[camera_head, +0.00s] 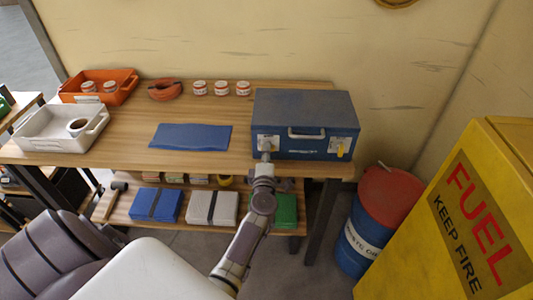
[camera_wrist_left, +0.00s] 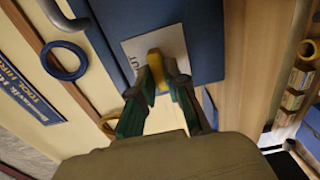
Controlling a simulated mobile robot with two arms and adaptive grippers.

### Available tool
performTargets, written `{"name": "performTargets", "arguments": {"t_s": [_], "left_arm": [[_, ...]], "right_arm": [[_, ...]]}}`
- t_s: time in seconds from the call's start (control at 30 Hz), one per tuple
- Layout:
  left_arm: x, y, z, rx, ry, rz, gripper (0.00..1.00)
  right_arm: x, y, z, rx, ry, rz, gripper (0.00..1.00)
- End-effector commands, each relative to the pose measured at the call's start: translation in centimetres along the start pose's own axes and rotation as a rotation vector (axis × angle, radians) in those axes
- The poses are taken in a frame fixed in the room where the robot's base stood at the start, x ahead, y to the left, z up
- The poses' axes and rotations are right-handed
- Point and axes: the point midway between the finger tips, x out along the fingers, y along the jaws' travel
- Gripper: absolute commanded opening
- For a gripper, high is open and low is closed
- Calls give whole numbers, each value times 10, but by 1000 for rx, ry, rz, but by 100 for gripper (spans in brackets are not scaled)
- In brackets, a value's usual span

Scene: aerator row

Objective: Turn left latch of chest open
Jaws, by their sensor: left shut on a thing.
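The blue chest (camera_head: 303,122) stands closed at the right end of the wooden workbench, with a grey handle on its front. Its right latch (camera_head: 341,149) is yellow on a pale plate and hangs free. My left gripper (camera_head: 266,156) reaches up to the left latch plate (camera_head: 268,141) and mostly hides the latch there. In the left wrist view my left gripper (camera_wrist_left: 157,80) has green fingers shut on the yellow left latch (camera_wrist_left: 154,56), in front of a white plate on the blue chest (camera_wrist_left: 205,35). My right gripper is not in view.
A blue mat (camera_head: 190,137), white jars (camera_head: 221,88), an orange tray (camera_head: 100,87) and a white tray (camera_head: 60,128) are on the bench. A red-topped blue barrel (camera_head: 372,225) and a yellow fuel cabinet (camera_head: 455,220) stand at the right.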

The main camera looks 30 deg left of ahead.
Motion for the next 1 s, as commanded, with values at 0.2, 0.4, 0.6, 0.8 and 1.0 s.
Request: {"name": "performTargets", "arguments": {"t_s": [0.2,0.4,0.6,0.8,1.0], "left_arm": [[-1,-2,0,-16,0,-4,0],[-1,-2,0,-17,0,-4,0],[-1,-2,0,-17,0,-4,33],[0,-1,0,-15,0,-2,40],[-5,-1,0,-15,0,-2,40]], "right_arm": [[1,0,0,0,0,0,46],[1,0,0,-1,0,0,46],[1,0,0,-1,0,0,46],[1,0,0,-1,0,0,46],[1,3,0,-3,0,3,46]]}}
